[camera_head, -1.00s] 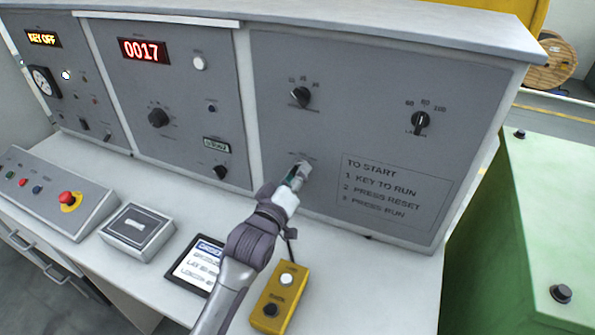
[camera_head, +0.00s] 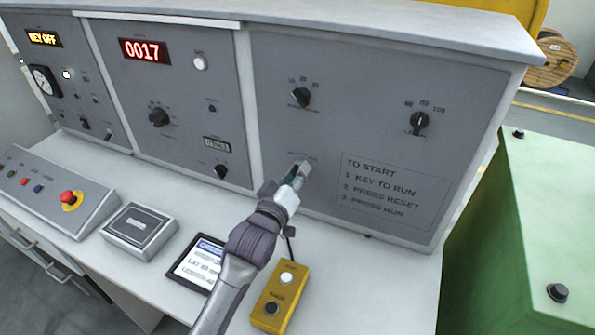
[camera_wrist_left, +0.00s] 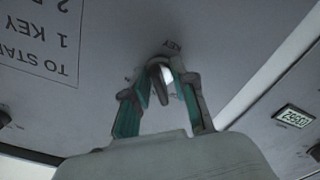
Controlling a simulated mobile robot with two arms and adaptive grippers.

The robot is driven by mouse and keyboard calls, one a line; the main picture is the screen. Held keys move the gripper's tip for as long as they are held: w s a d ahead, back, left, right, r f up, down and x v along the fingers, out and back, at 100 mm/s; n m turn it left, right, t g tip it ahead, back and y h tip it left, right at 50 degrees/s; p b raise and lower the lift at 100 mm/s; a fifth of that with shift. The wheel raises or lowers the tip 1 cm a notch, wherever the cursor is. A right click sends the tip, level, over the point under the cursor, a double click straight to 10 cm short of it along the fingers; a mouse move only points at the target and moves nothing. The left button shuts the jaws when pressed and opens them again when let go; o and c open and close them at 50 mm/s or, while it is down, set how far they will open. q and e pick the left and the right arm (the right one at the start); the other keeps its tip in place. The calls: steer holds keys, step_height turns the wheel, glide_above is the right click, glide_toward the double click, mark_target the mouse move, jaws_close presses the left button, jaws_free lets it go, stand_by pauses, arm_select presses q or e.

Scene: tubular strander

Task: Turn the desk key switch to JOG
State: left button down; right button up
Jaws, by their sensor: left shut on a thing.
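The desk key switch (camera_wrist_left: 159,82) shows in the left wrist view as a small metal key on the grey panel, under a label reading KEY. My left gripper (camera_wrist_left: 161,79) has its green-lined fingers on either side of the key and is shut on it. In the head view my left gripper (camera_head: 297,173) reaches the lower left of the right-hand panel (camera_head: 380,110) and hides the key and most of its position marks. The amber display (camera_head: 44,38) at the far left reads KEY OFF. My right gripper is not in view.
Two black selector knobs (camera_head: 301,97) (camera_head: 419,121) sit above the key. A yellow button box (camera_head: 280,297) and a dark tablet (camera_head: 195,262) lie on the desk below my arm. A red emergency button (camera_head: 69,198) is at the left, a green cabinet (camera_head: 560,220) at the right.

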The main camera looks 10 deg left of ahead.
arm_select(q)
steer(key=m+p, duration=0.2)
steer(key=m, duration=0.1)
steer(key=shift+m, duration=0.4)
steer(key=shift+m+p, duration=0.7)
steer(key=shift+m, duration=1.2)
steer(key=c, duration=1.3)
jaws_free()
steer(key=s, duration=0.4)
steer(key=s+a, duration=0.1)
steer(key=s, duration=0.2)
steer(key=s+a, duration=0.1)
steer(key=s, duration=0.3)
steer(key=shift+s+a, duration=0.2)
steer(key=shift+s, duration=0.15)
